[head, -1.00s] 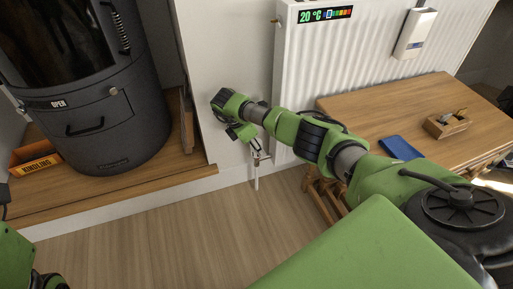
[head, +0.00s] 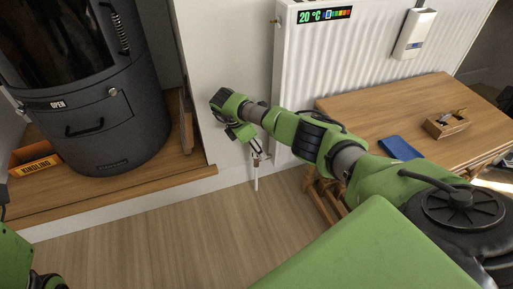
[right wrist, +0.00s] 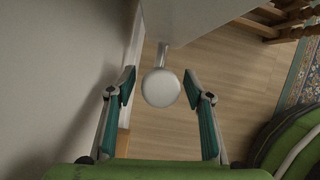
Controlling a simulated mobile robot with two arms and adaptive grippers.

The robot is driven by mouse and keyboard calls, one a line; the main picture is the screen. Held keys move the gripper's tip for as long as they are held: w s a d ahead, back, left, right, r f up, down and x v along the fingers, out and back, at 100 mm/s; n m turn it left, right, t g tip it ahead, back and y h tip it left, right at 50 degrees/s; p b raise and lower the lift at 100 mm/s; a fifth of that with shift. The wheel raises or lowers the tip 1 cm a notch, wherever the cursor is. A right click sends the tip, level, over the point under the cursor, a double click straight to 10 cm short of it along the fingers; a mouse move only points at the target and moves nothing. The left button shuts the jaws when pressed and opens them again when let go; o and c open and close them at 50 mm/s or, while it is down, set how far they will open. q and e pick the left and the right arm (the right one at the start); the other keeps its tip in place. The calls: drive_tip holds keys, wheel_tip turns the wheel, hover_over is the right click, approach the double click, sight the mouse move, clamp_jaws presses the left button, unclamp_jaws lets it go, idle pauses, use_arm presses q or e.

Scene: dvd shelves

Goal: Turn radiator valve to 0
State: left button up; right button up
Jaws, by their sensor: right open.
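The radiator valve is a round white knob (right wrist: 160,88) in the right wrist view, seen face-on at the end of a short metallic stem. No scale marks are readable on it. My right gripper (right wrist: 161,82) is open, with one teal-padded finger on each side of the knob and a visible gap to both. In the head view my right gripper (head: 259,157) is low beside the lower left corner of the white radiator (head: 375,65), above a thin white pipe (head: 257,183). It largely hides the valve there. The fingers of my left gripper are not in view.
A wooden table (head: 375,105) with a blue book (head: 400,148) and a small wooden box (head: 446,124) stands in front of the radiator. A dark stove (head: 95,100) and an orange kindling box (head: 38,165) stand at the left. The floor (head: 165,245) in front is clear.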

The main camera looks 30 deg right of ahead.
drive_tip(key=v, duration=1.1)
drive_tip(key=shift+r, duration=0.4)
